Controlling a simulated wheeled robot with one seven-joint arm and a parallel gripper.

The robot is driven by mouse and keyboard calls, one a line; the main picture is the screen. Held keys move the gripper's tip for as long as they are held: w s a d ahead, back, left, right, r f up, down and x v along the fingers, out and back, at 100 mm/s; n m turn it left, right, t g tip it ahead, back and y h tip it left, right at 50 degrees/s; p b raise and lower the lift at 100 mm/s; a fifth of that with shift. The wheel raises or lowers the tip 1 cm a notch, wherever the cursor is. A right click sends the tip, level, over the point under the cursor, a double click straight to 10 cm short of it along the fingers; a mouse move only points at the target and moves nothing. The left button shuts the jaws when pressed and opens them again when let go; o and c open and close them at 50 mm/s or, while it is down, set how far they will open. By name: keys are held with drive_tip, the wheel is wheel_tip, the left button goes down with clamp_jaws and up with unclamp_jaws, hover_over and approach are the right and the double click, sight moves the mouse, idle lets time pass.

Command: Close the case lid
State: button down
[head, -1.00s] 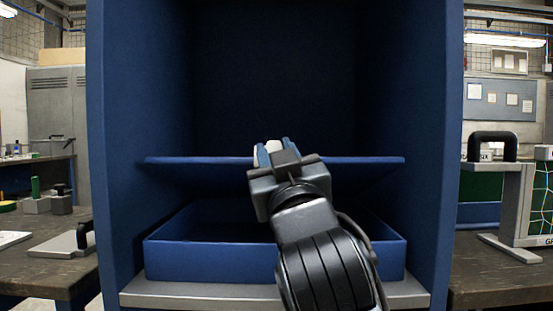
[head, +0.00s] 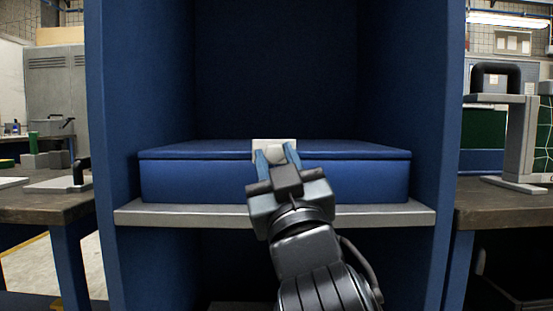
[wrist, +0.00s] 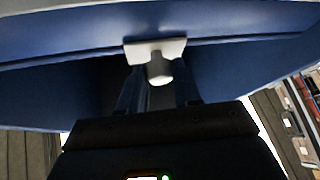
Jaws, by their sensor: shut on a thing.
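The blue case (head: 190,183) sits on a grey shelf inside a blue cabinet. Its lid (head: 200,149) lies flat on the case body, with only a thin dark seam between them in the head view. A pale plate with a knob (head: 273,146) is on the middle of the lid's front edge. My gripper (head: 277,160) is at that knob, with its fingers shut on it.
The cabinet's side walls (head: 437,120) stand close on both sides of the case. The grey shelf (head: 170,214) juts out a little in front of it. Workbenches with equipment stand left (head: 45,205) and right (head: 510,213). The space above the lid is empty.

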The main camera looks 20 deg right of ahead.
drive_tip(key=shift+w+f, duration=0.2)
drive_tip(key=shift+f, duration=0.6)
drive_tip(key=c, duration=1.2)
unclamp_jaws()
drive_tip(key=o, duration=0.4)
drive_tip(key=shift+r, duration=0.25)
drive_tip(key=shift+s, duration=0.1)
drive_tip(key=v, duration=0.7)
drive_tip(key=shift+s+f, duration=0.2)
drive_tip(key=shift+s, duration=0.2)
